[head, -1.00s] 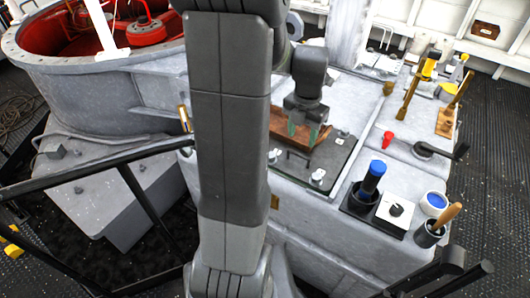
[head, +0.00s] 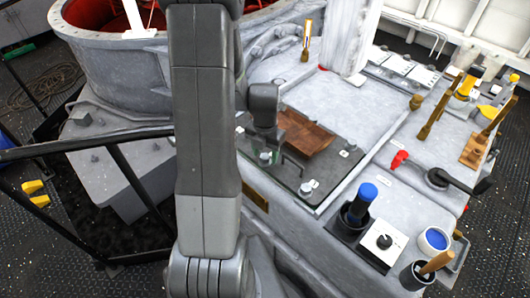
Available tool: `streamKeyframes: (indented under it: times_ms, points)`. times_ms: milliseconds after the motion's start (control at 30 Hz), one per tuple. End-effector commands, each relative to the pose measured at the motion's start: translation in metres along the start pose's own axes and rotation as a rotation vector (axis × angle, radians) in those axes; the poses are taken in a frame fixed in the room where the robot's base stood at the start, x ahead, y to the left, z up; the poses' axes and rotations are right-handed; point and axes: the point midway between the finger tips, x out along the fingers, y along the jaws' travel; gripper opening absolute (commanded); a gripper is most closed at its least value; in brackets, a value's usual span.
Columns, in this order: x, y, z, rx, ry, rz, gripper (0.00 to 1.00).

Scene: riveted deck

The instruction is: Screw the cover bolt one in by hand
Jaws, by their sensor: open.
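The dark cover plate (head: 328,172) lies flat on the grey deck housing, with a black bar handle (head: 294,166) on it. Pale bolts show at its edges: one at the near corner (head: 308,187), one at the right (head: 344,153) and one at the left (head: 265,157). I cannot tell which is bolt one. My gripper (head: 268,138) is open over the left part of the plate, just above and behind the left bolt. Its fingertips are small and partly hidden, so I cannot tell whether they touch anything.
A brown wooden tray (head: 308,134) lies on the plate right of my gripper. A blue-topped cylinder (head: 358,205), a white dial box (head: 384,241), a blue-filled cup (head: 436,239) and a wooden-handled tool in a pot (head: 418,274) stand at right. A black railing (head: 85,146) runs at left.

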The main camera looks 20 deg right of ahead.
Motion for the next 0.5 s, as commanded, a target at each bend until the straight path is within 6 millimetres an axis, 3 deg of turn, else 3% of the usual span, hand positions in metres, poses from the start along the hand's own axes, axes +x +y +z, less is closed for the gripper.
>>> streamKeyframes:
  times_ms: [267, 500]
  points:
    - [0.0015, 0.0000, 0.0001, 0.000, -0.001, 0.000, 0.50]
    - [0.0013, 0.0000, 0.0001, 0.000, -0.001, 0.000, 0.07]
